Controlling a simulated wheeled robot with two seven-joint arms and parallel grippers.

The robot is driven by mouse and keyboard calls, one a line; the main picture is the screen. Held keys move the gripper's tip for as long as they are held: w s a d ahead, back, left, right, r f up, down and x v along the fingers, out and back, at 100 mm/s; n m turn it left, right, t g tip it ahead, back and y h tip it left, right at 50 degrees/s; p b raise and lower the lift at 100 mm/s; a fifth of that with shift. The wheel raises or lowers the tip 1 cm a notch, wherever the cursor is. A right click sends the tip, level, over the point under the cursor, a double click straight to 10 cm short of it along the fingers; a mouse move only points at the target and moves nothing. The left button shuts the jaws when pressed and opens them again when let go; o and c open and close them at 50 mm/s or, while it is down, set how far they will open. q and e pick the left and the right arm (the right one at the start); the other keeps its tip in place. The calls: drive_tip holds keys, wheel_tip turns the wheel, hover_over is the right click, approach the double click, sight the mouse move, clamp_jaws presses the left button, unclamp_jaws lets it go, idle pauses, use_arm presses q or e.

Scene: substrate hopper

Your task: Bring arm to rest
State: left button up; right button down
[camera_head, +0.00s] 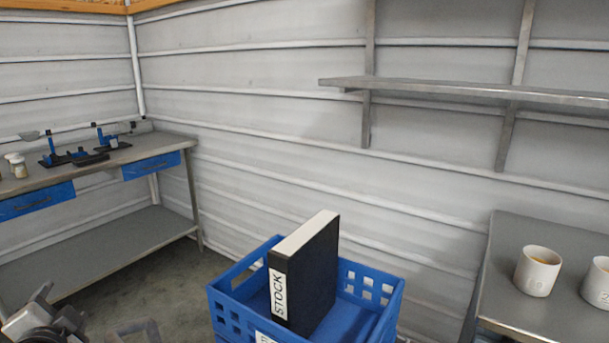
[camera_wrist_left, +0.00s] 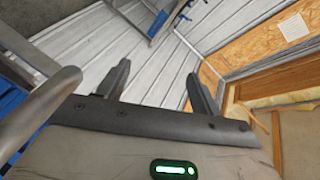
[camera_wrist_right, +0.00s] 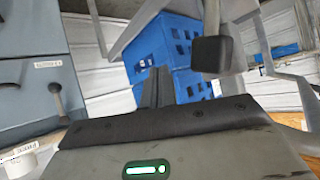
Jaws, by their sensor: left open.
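My left gripper (camera_head: 52,318) shows at the lower left edge of the head view, low in front of the workbench. In the left wrist view its two dark fingers (camera_wrist_left: 158,76) stand well apart with nothing between them. My right gripper (camera_wrist_right: 157,72) shows in the right wrist view with its two fingers close together and no object visible between them. I cannot make it out in the head view. Blue crates appear beyond its fingers in the right wrist view.
A blue crate (camera_head: 226,308) stands at the front centre, holding a black binder (camera_head: 312,275) marked STOCK. A workbench (camera_head: 150,146) with blue drawers is at left. A grey table (camera_head: 520,232) with white cups (camera_head: 537,271) is at right. A shelf (camera_head: 450,88) juts from the wall.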

use_arm(q)
drive_tip(key=s+d+f+g+h, duration=0.15)
drive_tip(key=s+d+f, duration=0.25)
drive_tip(key=f, duration=0.5)
drive_tip(key=s+d+f+n+h+b, duration=0.1)
drive_tip(key=s+d+f+h, duration=0.2)
drive_tip(key=d, duration=0.5)
drive_tip(key=s+d+f+n+g+h+b, duration=0.1)
drive_tip(key=s+d+f+n+h+b, duration=0.1)
drive_tip(key=s+d+f, duration=0.4)
drive_tip(key=s+d+f+n+h+b, duration=0.1)
drive_tip(key=s+d+f+h, duration=0.3)
drive_tip(key=d, duration=0.6)
drive_tip(key=shift+s+d+f+n+g, duration=0.15)
drive_tip(key=shift+s+f+n+g, duration=0.25)
drive_tip(key=shift+s+f, duration=0.25)
